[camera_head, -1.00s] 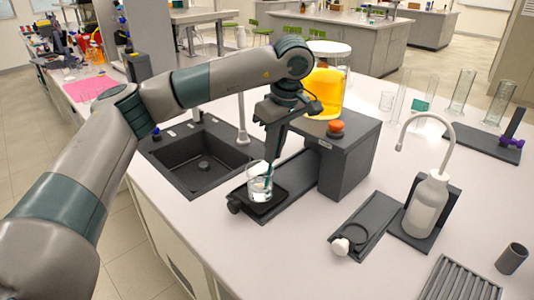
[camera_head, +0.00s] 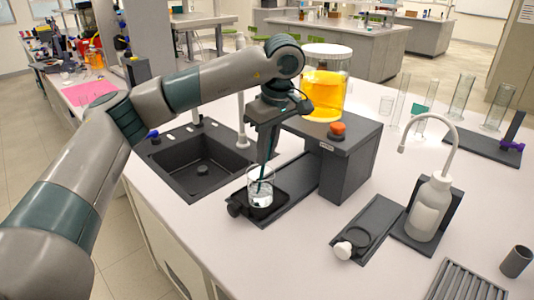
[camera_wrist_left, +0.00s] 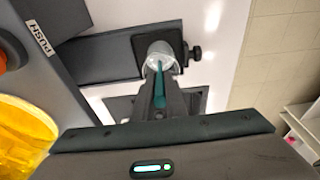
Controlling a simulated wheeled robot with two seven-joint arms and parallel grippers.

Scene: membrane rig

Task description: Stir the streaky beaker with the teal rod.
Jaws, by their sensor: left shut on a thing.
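The glass beaker (camera_head: 260,190) stands on the black plate at the front of the dark rig; it also shows in the left wrist view (camera_wrist_left: 161,50). It holds a pale, clear-looking content; I cannot make out streaks. The teal rod (camera_head: 261,180) stands down inside the beaker, slightly tilted, and shows in the left wrist view (camera_wrist_left: 159,88). My left gripper (camera_head: 265,156) is above the beaker, pointing down, shut on the rod's upper part. My right gripper is not in view.
A black sink (camera_head: 196,165) lies to the left. A wash bottle (camera_head: 430,207) and glass cylinders stand to the right.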

